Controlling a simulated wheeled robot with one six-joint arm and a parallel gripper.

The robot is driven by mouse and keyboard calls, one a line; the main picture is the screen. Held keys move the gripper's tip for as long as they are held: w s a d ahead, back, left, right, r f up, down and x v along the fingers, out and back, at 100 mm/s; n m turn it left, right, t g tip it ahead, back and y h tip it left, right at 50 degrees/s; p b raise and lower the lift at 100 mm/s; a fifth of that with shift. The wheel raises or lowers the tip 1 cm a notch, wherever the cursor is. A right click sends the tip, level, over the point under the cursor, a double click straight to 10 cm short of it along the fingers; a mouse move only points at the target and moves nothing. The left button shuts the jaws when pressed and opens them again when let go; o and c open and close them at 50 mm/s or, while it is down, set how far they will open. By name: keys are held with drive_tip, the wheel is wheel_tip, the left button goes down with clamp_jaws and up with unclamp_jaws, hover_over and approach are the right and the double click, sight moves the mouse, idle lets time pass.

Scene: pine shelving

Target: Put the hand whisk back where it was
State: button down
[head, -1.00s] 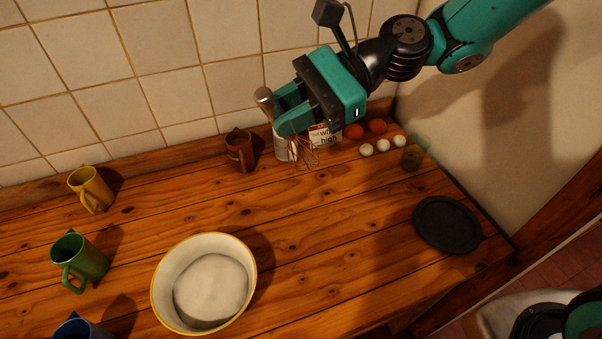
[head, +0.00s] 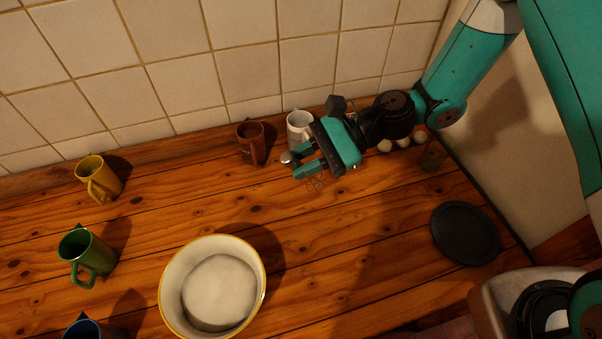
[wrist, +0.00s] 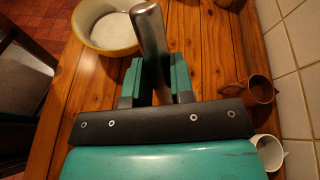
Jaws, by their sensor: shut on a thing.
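My gripper (head: 297,164) is shut on the hand whisk, low over the back of the wooden counter. The whisk's metal handle end (head: 287,157) sticks out by the fingertips, and its thin wires (head: 316,183) show faintly below the gripper. In the wrist view the grey handle (wrist: 150,38) rises between the two teal fingers of my gripper (wrist: 156,82). The wires are hidden there. I cannot tell whether the wires touch the counter.
A white mug (head: 299,124) and a brown mug (head: 251,145) stand by the tiled wall behind the gripper. Eggs (head: 385,146) lie to the right, partly covered by my arm. A yellow-rimmed bowl (head: 262,275) is in front, a dark round plate (head: 465,234) at right. Mid-counter is clear.

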drive_tip(key=shift+f+p, duration=0.5)
drive_tip(key=shift+f, duration=2.1)
drive_tip(key=shift+f, duration=0.2)
drive_tip(key=c, duration=1)
unclamp_jaws()
drive_tip(key=shift+r, duration=0.15)
drive_tip(key=b+v, duration=0.5)
drive_tip(key=v, duration=0.7)
drive_tip(key=s+d+r+n+t+h, duration=0.1)
drive_tip(key=s+r+n+h, duration=0.2)
drive_tip(key=s+r+n, duration=0.2)
drive_tip(key=s+d+r+n+t+h, duration=0.1)
drive_tip(key=s+r+n+t+h, duration=0.1)
drive_tip(key=s+r+n, duration=0.3)
drive_tip(key=s+d+r+n+t+h, duration=0.1)
drive_tip(key=s+r+n+h, duration=0.3)
drive_tip(key=s+r+n, duration=0.1)
drive_tip(key=shift+s+d+r+n+t, duration=0.15)
drive_tip(key=shift+s+n, duration=0.2)
drive_tip(key=shift+n, duration=0.35)
drive_tip(key=shift+s+d+f+n+t, duration=0.15)
drive_tip(key=shift+s+n, duration=0.2)
drive_tip(key=shift+n, duration=0.35)
